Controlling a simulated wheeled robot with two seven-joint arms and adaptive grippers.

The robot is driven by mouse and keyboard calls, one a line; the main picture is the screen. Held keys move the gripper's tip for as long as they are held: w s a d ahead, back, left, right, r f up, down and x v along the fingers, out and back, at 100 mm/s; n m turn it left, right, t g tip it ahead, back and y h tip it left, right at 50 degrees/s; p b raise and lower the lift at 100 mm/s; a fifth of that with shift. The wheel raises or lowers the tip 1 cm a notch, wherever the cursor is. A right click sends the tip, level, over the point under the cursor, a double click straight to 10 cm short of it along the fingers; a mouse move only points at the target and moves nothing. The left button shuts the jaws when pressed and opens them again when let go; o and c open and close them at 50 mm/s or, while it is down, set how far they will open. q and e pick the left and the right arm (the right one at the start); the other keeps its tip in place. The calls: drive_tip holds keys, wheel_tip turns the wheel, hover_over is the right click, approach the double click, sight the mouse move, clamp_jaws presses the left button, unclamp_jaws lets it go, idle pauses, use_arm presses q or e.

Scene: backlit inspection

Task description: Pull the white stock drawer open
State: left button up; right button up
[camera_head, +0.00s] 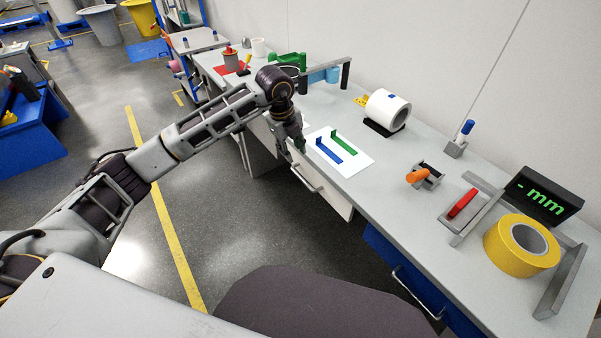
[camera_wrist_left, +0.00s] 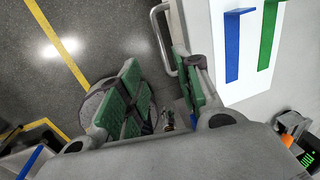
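The white drawer (camera_head: 335,194) is set under the bench top, and its front looks flush with the bench. Its metal bar handle (camera_head: 306,180) runs along the front; it also shows in the left wrist view (camera_wrist_left: 155,35). My left gripper (camera_head: 298,148) points down by the bench edge, near the far end of this handle. In the left wrist view its green-padded fingers (camera_wrist_left: 155,60) are apart with nothing held between them. The handle lies just beyond the fingertips, close to the right-hand finger; I cannot tell whether they touch. My right gripper is out of view.
A white sheet with blue and green angle pieces (camera_head: 338,152) lies on the bench above the drawer. A blue drawer (camera_head: 400,272) with its own handle is nearer. A dark rounded seat (camera_head: 320,305) stands in front. The floor left of the drawer is clear.

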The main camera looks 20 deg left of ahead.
use_arm(q)
drive_tip(key=shift+w+f, duration=0.1)
drive_tip(key=shift+f, duration=0.05)
drive_tip(key=b, duration=0.1)
approach(301, 177)
drive_tip(key=f, duration=0.4)
drive_tip(key=w+f, duration=0.1)
drive_tip(key=f, duration=0.1)
drive_tip(key=shift+d+f, duration=0.35)
drive_tip(key=shift+d, duration=0.05)
drive_tip(key=shift+w+f, duration=0.1)
drive_tip(key=shift+f, duration=0.6)
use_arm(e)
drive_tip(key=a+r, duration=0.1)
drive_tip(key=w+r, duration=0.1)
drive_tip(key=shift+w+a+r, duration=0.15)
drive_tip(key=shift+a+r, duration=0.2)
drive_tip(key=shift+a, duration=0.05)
use_arm(q)
drive_tip(key=shift+c, duration=0.3)
clamp_jaws()
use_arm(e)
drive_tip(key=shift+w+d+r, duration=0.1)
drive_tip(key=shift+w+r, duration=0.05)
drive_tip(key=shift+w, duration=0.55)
